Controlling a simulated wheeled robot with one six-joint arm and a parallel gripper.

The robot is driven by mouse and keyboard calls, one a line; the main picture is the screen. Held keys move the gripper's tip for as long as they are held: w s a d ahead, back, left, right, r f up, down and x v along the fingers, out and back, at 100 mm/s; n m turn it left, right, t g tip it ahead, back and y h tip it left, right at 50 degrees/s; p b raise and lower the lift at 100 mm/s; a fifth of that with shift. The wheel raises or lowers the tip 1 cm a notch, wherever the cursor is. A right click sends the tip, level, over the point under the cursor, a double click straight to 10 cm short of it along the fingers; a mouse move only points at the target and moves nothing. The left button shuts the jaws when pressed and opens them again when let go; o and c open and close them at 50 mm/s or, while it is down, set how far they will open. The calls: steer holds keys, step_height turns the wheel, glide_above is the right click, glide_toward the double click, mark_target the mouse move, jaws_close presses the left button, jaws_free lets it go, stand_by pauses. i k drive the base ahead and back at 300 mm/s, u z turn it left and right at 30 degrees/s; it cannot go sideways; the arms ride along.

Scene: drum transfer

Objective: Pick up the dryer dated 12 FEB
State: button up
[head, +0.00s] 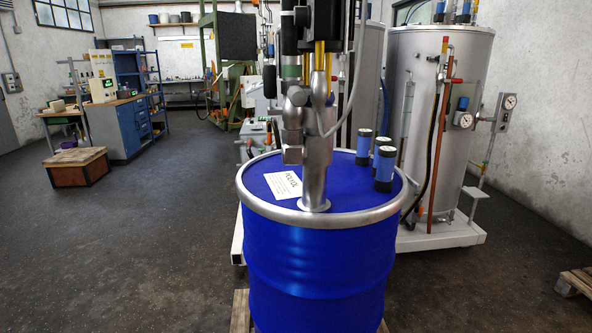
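Several small blue cylinders with dark ends, which look like dryers, are in the head view. One dryer (364,148) stands at the back of the blue drum's lid, right of the steel pipe. Another dryer (384,168) stands nearer, by the lid's right rim, and partly hides a third (384,143) behind it. More blue cylinders sit on top of the silver tank, such as one at its left (439,10). No date is readable on any of them. My gripper is not in view.
The blue drum (310,265) stands on a wooden pallet, with a white label (286,181) on its lid. A steel pipe assembly (313,150) rises from the lid. The silver tank (420,110) with gauges stands behind right.

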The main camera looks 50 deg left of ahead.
mark_target(384, 180)
steer(key=u, duration=1.4)
